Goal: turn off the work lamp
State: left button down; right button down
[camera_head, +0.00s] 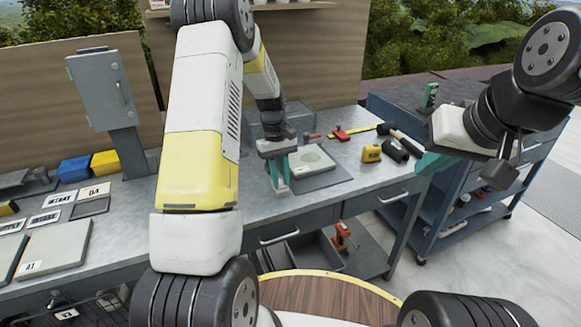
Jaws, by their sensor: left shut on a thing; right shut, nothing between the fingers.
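No work lamp can be made out in this view. My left gripper (280,178) points down over the workbench (255,207), beside the left edge of a grey mat with a pale plate (313,160). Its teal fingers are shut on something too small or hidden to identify. My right gripper (432,163) is shut and empty, in the air in front of the blue cart at the right. My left arm hides part of the bench and back panel.
A grey box on a post (102,85) stands at the back left. Blue (73,170) and yellow (105,162) bins and labelled trays sit at the left. A yellow tape measure (371,153) and a black-headed mallet (405,142) lie right. The blue cart (440,215) stands beyond.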

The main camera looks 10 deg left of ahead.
dwell(0.3)
pick_arm(q)
jog(key=c, duration=1.2)
grip_release()
jog(key=shift+c, duration=0.2)
jog(key=v, duration=0.7)
jog(key=shift+w+a+r, duration=0.1)
jog(key=shift+r, duration=0.3)
